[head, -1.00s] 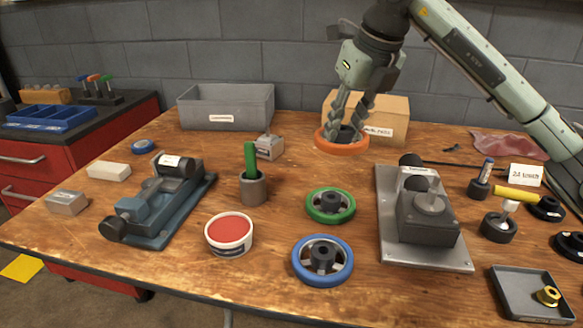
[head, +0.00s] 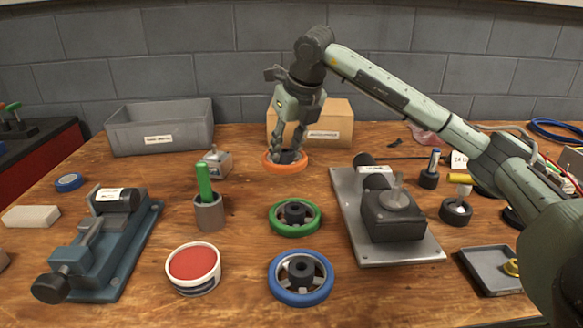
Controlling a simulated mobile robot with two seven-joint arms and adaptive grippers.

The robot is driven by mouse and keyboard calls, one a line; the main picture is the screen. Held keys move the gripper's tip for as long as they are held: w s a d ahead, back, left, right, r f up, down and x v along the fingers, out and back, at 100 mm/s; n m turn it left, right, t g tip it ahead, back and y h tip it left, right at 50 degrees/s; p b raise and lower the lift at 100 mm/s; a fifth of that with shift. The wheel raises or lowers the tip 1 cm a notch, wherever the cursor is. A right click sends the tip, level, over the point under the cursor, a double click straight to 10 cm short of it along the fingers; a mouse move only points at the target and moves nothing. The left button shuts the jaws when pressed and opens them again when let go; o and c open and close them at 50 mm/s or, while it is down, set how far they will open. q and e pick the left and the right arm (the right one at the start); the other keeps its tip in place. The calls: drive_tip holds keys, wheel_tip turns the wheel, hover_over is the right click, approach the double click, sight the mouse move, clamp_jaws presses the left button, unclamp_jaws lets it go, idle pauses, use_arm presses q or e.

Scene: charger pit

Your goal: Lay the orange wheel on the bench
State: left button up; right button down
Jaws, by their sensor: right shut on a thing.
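The orange wheel (head: 286,166) is at the back middle of the wooden bench (head: 330,292), in front of the cardboard box. It looks level, at or just above the bench top; I cannot tell whether it touches. My right gripper (head: 288,150) points down over it from above, its fingers shut on the wheel's dark hub. The fingers partly hide the hub and the wheel's far side. My left gripper does not show.
A green wheel (head: 294,218) and a blue wheel (head: 300,278) lie in front. A grey bin (head: 160,128), a cardboard box (head: 330,122), a cup with a green handle (head: 208,212), a metal plate fixture (head: 392,222) and a blue vise (head: 105,245) stand around. Bare wood lies between them.

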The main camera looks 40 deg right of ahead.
drive_tip(key=shift+w+d+f, duration=0.25)
drive_tip(key=shift+d+f, duration=0.55)
drive_tip(key=shift+d, duration=0.25)
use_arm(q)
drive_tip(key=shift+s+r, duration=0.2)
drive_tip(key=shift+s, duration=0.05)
use_arm(e)
drive_tip(key=shift+f, duration=1.85)
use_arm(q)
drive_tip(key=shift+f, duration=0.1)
use_arm(e)
drive_tip(key=shift+f, duration=0.1)
drive_tip(key=c, duration=1.2)
unclamp_jaws()
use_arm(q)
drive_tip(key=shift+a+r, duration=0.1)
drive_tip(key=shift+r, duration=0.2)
use_arm(e)
drive_tip(key=shift+o, duration=0.2)
